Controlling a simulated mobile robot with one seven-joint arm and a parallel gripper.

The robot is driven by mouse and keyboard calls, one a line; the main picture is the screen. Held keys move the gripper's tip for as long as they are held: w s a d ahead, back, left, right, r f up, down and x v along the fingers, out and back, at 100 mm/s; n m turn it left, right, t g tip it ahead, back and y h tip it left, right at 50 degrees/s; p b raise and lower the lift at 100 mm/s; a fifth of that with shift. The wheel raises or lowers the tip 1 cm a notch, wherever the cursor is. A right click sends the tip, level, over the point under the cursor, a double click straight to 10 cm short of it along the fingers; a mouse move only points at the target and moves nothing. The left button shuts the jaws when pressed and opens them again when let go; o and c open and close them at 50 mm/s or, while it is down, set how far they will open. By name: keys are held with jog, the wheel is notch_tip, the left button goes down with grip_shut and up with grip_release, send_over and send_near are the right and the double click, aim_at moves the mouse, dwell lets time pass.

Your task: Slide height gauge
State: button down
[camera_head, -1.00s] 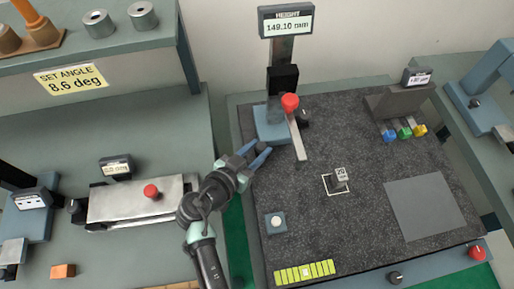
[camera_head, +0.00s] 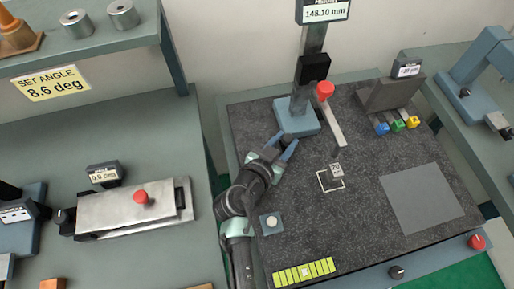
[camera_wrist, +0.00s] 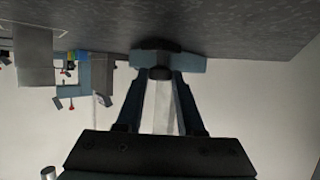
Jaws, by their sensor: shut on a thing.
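The height gauge has a blue base (camera_head: 298,120), an upright grey column with a black slider (camera_head: 313,68), a red knob (camera_head: 325,91) and a display (camera_head: 323,11) reading about 148.10 mm. It stands upright on the dark speckled plate. My gripper (camera_head: 286,147) is shut on the near side of the blue base. In the wrist view the base (camera_wrist: 167,60) sits between my fingertips. The gauge's pale measuring arm reaches toward a small grey block (camera_head: 337,170) in a white outlined square. I cannot tell whether its tip touches the block.
The speckled plate (camera_head: 350,230) has free room at its middle and front. A grey square pad (camera_head: 420,198) lies at its right. A round-topped button box (camera_head: 271,223) is near my arm.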

jog(key=shift+w+d, duration=0.15)
jog(key=shift+d, duration=0.8)
jog(key=shift+w+d, duration=0.1)
jog(key=shift+d, duration=0.8)
jog(key=c, duration=0.5)
grip_release()
jog(key=shift+w+d, duration=0.1)
jog(key=shift+c, duration=0.2)
jog(key=shift+s+a+r, duration=0.15)
jog(key=shift+s+a, duration=0.25)
jog(key=b+v, duration=0.2)
jog(key=v, duration=1)
